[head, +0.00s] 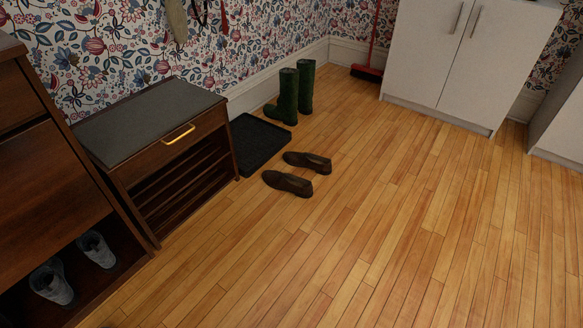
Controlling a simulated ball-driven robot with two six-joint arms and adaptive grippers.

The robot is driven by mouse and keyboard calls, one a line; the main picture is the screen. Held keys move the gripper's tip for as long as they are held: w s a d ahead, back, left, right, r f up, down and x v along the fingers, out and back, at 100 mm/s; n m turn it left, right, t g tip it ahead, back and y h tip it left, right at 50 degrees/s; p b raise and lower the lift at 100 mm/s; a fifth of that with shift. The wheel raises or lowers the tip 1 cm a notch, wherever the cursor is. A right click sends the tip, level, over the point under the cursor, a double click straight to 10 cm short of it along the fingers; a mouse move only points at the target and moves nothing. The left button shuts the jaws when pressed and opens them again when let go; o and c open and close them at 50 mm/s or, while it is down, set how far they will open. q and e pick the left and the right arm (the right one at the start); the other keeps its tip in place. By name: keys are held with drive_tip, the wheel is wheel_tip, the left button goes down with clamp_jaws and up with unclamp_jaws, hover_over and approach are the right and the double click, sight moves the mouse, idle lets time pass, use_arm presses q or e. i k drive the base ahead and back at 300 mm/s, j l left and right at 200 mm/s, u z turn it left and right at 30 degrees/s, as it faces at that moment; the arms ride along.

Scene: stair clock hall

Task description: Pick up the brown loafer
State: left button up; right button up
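Two brown loafers lie on the wooden floor to the right of the shoe bench. The nearer brown loafer (288,183) lies at an angle, and the farther brown loafer (307,162) lies just behind it. A small gap of floor seems to part them. Both rest sole down. Neither of my grippers shows in the head view, and nothing touches the loafers.
A black boot tray (259,143) lies left of the loafers, with green boots (289,95) behind. A bench with a grey top (150,119) and a dark cabinet holding grey shoes (50,281) stand left. White cupboards (449,75) stand back right. Floor in front is clear.

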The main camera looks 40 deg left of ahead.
sight(286, 180)
drive_tip(key=i+u, duration=0.7)
drive_tip(key=u, duration=0.15)
drive_tip(key=i+l+u, duration=0.25)
drive_tip(key=u, duration=0.15)
drive_tip(key=i+l+u, duration=0.4)
